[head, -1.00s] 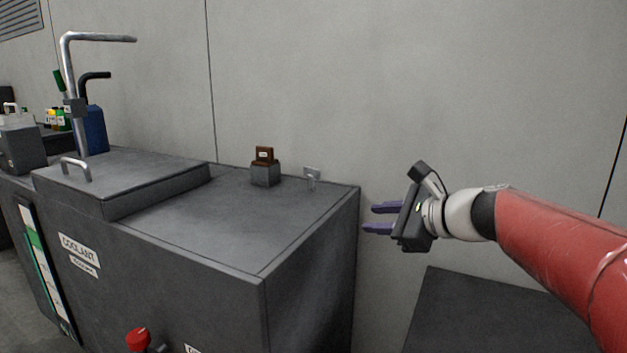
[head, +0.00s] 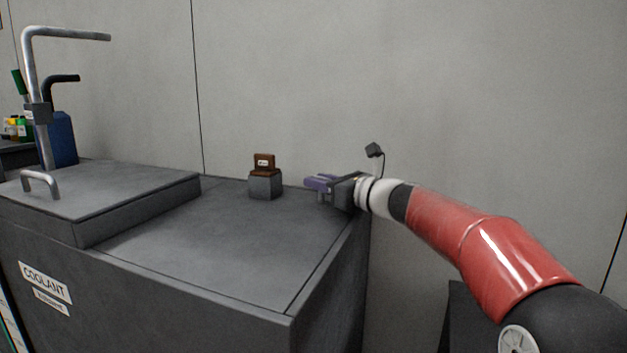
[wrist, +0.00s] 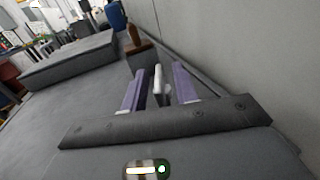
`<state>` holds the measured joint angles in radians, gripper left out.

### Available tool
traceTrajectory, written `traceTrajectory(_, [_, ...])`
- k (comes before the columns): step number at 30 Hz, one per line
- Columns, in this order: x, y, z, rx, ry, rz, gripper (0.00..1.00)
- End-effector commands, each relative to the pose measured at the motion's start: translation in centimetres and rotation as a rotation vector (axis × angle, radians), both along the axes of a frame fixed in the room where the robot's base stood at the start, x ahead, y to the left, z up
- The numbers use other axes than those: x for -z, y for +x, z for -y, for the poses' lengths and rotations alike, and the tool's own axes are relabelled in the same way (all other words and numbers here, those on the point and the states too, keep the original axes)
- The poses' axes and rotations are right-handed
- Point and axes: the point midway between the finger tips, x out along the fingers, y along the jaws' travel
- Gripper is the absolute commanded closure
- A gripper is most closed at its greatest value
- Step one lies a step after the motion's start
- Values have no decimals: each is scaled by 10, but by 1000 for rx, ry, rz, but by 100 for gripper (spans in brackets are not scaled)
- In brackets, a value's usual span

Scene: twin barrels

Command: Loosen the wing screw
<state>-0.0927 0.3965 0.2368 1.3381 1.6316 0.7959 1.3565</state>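My gripper (head: 320,184) is at the back right corner of the coolant tank top, its two purple fingers pointing left along the wall. In the wrist view my gripper (wrist: 160,88) is open, with a gap between the fingers. A small pale upright fitting (wrist: 158,82) shows between them, apparently clear of both. It may be the wing screw, but its shape is too small to be sure. In the head view my gripper hides most of it. A brown piece with a small label (head: 263,163) sits on a grey block (head: 265,186), left of the fingertips.
The tank top (head: 215,235) is bare in front of the block. A raised lid with a handle (head: 40,184) is at left. The wall (head: 290,80) is close behind my gripper.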

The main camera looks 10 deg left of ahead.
Motion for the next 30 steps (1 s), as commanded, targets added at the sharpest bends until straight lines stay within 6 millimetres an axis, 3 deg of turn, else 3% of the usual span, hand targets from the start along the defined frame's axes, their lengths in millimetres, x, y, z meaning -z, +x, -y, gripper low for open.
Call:
traceTrajectory(6, [0, 8, -16, 0, 0, 1, 71])
traceTrajectory(14, [0, 9, -18, 1, -1, 0, 71])
traceTrajectory(21, [0, 9, -17, 1, -2, 1, 100])
traceTrajectory(30, [-3, 9, -17, -32, -1, 0, 100])
